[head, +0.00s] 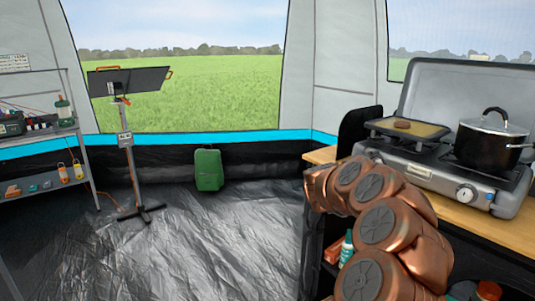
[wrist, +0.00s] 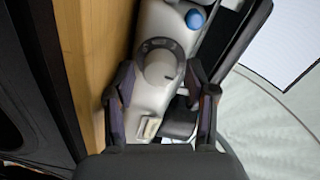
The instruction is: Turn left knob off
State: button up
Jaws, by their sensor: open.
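A grey gas stove (head: 440,183) stands on the wooden counter at the right of the head view. Its right knob (head: 465,193) shows clearly; the left part of its front is partly hidden by my arm. In the wrist view, a pale round knob (wrist: 160,68) with a dark dial ring sits on the stove front. My gripper (wrist: 159,78) is open, with one finger at each side of this knob and gaps between. I cannot tell for sure which knob this is. The gripper itself is hidden in the head view.
A lidded pot (head: 490,142) and a griddle plate (head: 408,127) with a patty stand on the stove. In the wrist view a blue button (wrist: 196,18) lies beyond the knob. The wooden counter (wrist: 95,60) runs along its left.

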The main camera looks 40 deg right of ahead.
jog(key=n+p, duration=0.4)
jog(key=shift+r+n, duration=0.15)
jog(key=shift+n, duration=0.15)
jog(key=n+p, duration=0.3)
jog(key=shift+w+r+g, duration=0.1)
jog(key=shift+g, duration=0.2)
jog(key=n+p, duration=0.2)
jog(key=p, duration=0.1)
jog(key=shift+n, duration=0.4)
jog(key=shift+w+n+h+p, duration=0.1)
jog(key=shift+n+h+p, duration=0.2)
jog(key=shift+n+p, duration=2)
